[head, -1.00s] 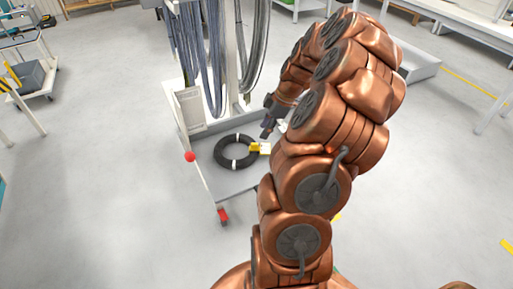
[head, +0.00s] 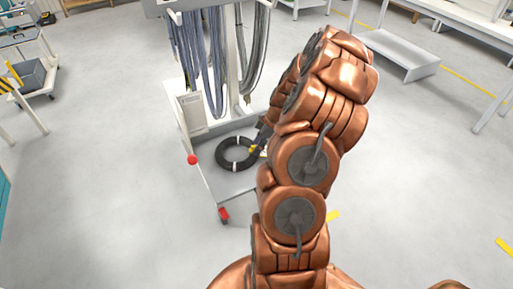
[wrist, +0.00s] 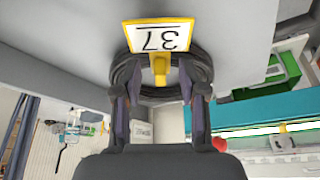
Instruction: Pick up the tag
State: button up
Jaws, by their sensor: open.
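The tag (wrist: 158,37) is a white plate with a yellow border and the number 37, upside down in the wrist view. A yellow tab (wrist: 160,70) joins it to the black cable coil (wrist: 195,75). The coil lies on the cart's lower shelf (head: 225,183) in the head view, where the tag is mostly hidden behind my arm. My gripper (wrist: 160,98) is open, its two fingers apart on either side of the yellow tab's line. The fingertips appear close to the coil; I cannot tell whether they touch it.
Grey cables (head: 215,60) hang from the cart above the coil. A grey step (head: 402,55) stands at the back right. Open floor surrounds the cart.

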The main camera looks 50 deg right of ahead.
aim_at(254, 147)
jog(key=shift+f, duration=0.1)
jog(key=shift+c, duration=0.3)
grip_shut()
dwell(0.4)
jog(key=shift+r+b, duration=0.75)
jog(key=shift+r, duration=0.2)
jog(key=shift+s+r+b, duration=0.3)
jog(key=shift+r+b, duration=0.2)
jog(key=shift+r, duration=0.25)
jog(key=s+a+r+b, duration=0.1)
jog(key=s+b, duration=0.4)
jog(key=s, duration=1)
jog(key=shift+s+r, duration=0.2)
jog(key=shift+r, duration=0.1)
jog(key=shift+r, duration=0.2)
jog(key=shift+r, duration=1.3)
